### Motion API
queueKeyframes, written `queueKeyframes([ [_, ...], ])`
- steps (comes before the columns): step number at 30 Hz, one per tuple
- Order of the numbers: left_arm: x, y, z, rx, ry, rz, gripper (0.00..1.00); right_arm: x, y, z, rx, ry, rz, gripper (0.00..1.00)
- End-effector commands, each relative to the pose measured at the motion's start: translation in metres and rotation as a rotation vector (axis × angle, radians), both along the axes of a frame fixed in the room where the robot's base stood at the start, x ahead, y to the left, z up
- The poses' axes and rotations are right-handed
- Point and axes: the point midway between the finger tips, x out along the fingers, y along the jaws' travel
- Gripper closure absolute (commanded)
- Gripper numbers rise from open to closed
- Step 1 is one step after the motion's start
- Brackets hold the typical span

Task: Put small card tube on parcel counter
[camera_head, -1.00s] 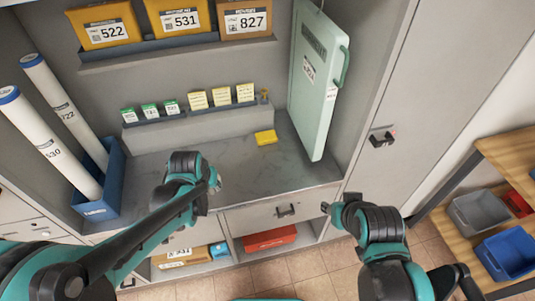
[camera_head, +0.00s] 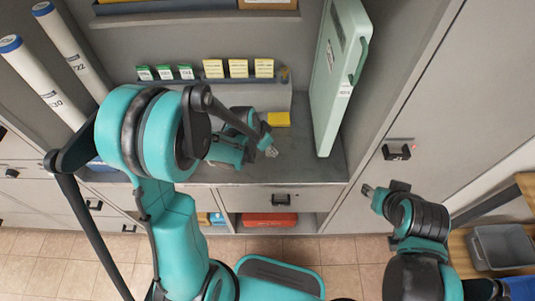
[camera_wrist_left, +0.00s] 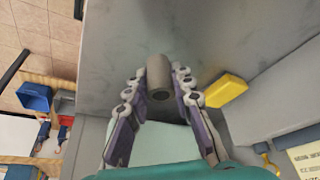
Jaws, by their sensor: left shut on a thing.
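A small grey-brown card tube (camera_wrist_left: 159,76) is between the fingertips of my left gripper (camera_wrist_left: 159,84) in the left wrist view. The gripper is shut on it, above or at the grey parcel counter (camera_wrist_left: 215,30); I cannot tell whether the tube touches the surface. In the head view my left gripper (camera_head: 268,148) is over the right part of the counter (camera_head: 315,165), and the tube is not clearly visible there. My right gripper (camera_head: 368,190) is in front of the cabinet, away from the counter; its finger opening is unclear.
A yellow block (camera_head: 278,119) lies on the counter close to my left gripper. A pale green panel (camera_head: 338,80) stands at the right. Small labelled cards (camera_head: 238,69) line the ledge behind. Tall white tubes (camera_head: 42,82) stand at left.

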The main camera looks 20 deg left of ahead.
Motion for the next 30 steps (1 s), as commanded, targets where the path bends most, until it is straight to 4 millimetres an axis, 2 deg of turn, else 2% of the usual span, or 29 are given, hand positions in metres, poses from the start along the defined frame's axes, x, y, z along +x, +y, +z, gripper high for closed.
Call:
queueKeyframes([
  [3,0.012,0.002,-0.008,0.000,0.000,0.001,0.90,0.000,0.000,-0.004,0.000,0.000,0.000,0.60],
  [8,0.015,0.002,-0.017,0.000,0.001,0.001,0.90,0.000,0.000,-0.008,0.000,0.000,0.000,0.60],
  [12,0.015,0.002,-0.040,0.000,0.000,0.001,0.90,0.000,0.000,-0.019,0.000,0.000,0.000,0.60],
  [15,0.015,0.002,-0.050,0.000,0.000,0.001,0.90,0.000,0.000,-0.023,0.000,0.000,0.000,0.60],
  [26,0.014,0.002,-0.053,0.000,0.000,0.001,0.90,0.000,0.000,-0.026,0.000,0.000,0.000,0.60],
  [27,0.014,0.002,-0.052,0.000,0.001,0.001,0.69,0.000,0.000,-0.025,0.000,0.000,0.000,0.60],
  [29,0.014,0.002,-0.051,0.000,0.000,0.001,0.56,0.000,0.000,-0.024,0.000,0.000,0.000,0.60],
  [30,0.014,0.002,-0.051,0.000,0.000,0.001,0.56,0.000,0.000,-0.024,0.000,0.000,0.000,0.60],
])
